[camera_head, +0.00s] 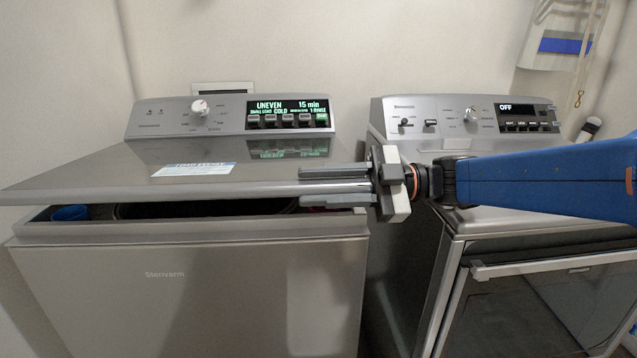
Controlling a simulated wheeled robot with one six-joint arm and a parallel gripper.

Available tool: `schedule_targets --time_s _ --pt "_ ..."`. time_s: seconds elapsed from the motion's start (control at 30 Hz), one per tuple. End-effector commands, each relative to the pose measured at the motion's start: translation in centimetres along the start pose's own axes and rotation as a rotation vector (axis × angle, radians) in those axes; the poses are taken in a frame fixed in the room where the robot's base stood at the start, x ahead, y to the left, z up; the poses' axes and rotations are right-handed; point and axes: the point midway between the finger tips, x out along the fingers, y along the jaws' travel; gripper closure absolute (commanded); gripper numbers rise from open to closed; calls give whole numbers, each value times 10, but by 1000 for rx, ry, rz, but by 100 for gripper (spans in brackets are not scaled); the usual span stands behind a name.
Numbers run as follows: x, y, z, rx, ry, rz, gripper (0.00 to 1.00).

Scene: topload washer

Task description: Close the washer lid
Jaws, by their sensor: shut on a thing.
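The washer (190,290) stands on the left, with a lit control panel along its back. Its grey lid (120,182) is lowered most of the way, its front edge a little above the rim. A dark gap shows between lid and body, with the drum opening partly visible in it. My gripper (335,187) comes in from the right. One finger lies at the lid's front edge and the other below it, near the right front corner. The gripper is shut on the lid's edge.
A second machine, the dryer (455,240), stands to the right with its panel reading OFF and a glass-like front door. My blue arm passes over its top. A blue cup-like part (70,213) shows inside the washer's left corner. A wall is behind.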

Motion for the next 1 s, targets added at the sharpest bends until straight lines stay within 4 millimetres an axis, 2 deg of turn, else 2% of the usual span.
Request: schedule_targets --time_s 0.03,0.07,0.77,1.0 --pt "-1 3 4 5 -8 6 100" --pt "-1 3 4 5 -8 6 65" --pt "0 3 -1 -1 -2 3 65" --pt "0 22 -24 -5 -2 3 65"
